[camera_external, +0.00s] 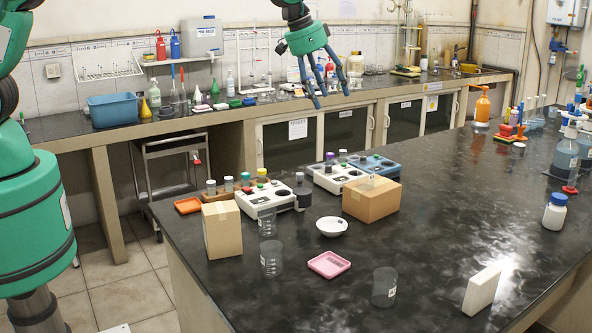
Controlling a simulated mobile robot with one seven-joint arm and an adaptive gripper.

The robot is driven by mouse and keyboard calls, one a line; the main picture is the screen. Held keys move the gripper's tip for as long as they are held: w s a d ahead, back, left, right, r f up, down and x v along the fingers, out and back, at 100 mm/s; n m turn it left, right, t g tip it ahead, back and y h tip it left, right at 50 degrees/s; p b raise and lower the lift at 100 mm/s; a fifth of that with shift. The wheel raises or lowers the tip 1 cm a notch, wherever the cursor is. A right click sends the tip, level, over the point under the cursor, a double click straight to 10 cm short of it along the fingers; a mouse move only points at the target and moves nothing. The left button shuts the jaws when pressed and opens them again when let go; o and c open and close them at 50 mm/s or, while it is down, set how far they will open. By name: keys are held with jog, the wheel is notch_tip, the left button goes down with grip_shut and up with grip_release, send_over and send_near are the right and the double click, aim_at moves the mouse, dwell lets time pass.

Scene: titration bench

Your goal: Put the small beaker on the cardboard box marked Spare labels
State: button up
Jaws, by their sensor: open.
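My gripper (324,97) is open and empty, high above the far edge of the dark bench, well away from the beakers and boxes. Three clear beakers stand upright on the bench: one (268,225) beside the left box, one (271,259) just in front of it, and a wider one (384,288) near the front. The one beside the left box looks smallest, but I cannot be sure. A tall cardboard box (222,232) stands at the left edge. A wider cardboard box (369,204) stands near the middle. I cannot read the marking on either box.
A white bowl (331,227) and pink tray (329,265) lie between beakers and boxes. White racks (265,199) with vials stand behind. A white block (482,291) and blue-capped bottle (555,211) stand at right. The bench (455,215) right of the wider box is clear.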

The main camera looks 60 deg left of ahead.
jog(key=s+a+r+n, duration=0.1)
jog(key=s+a+r, duration=0.6)
jog(key=s+r, duration=0.4)
jog(key=s+a+r+n, duration=0.1)
jog(key=s+a+r, duration=0.7)
jog(key=s, duration=0.4)
jog(key=s+a+n, duration=0.1)
jog(key=s+a, duration=0.3)
jog(key=s, duration=1)
jog(key=s+a+n+t+y, duration=0.1)
jog(key=s+a, duration=0.3)
jog(key=s, duration=1.1)
jog(key=shift+r+y, duration=0.3)
jog(key=shift+r, duration=0.15)
jog(key=shift+w, duration=0.1)
notch_tip(320, 180, down, 11)
jog(key=b, duration=1.1)
jog(key=shift+f, duration=0.15)
